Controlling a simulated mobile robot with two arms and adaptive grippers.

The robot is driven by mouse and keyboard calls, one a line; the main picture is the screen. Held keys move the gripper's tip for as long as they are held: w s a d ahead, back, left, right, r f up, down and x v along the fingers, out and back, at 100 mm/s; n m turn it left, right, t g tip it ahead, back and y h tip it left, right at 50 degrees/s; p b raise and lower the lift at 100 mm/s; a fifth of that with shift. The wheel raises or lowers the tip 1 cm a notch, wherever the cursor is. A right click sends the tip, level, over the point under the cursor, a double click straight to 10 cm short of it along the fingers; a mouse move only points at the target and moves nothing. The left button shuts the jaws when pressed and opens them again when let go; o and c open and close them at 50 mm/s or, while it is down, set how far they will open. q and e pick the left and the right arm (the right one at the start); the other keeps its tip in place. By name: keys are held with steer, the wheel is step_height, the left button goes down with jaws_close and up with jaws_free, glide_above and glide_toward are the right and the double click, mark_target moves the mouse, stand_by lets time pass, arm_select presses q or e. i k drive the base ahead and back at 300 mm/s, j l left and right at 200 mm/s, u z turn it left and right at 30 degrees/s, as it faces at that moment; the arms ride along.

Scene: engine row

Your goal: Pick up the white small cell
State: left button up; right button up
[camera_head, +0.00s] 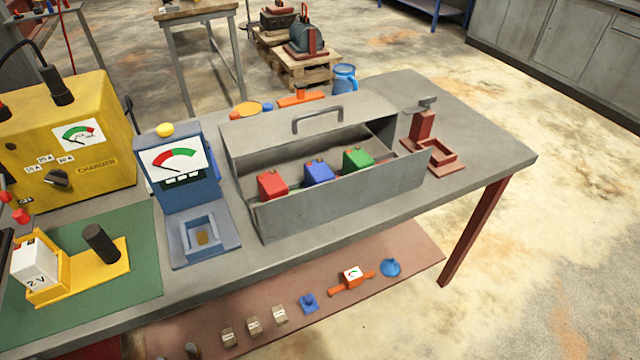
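A white block-shaped cell (33,265) marked "2 V" sits upright in a yellow holder (92,275) at the left end of the bench. The holder also carries a dark upright cylinder (102,243) and stands on a green mat (140,225). Red, blue and green cells (319,173) stand in a row inside an open grey metal box (345,200). Neither of my grippers is in view.
A yellow charger (100,150) stands behind the mat. A blue meter stand (185,190) is between mat and box. A red fixture (430,145) stands right of the box. Small blocks lie on the lower shelf (400,258). The bench's right end (495,150) is clear.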

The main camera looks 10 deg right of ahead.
mark_target(33, 264)
steer(key=u, duration=1.45)
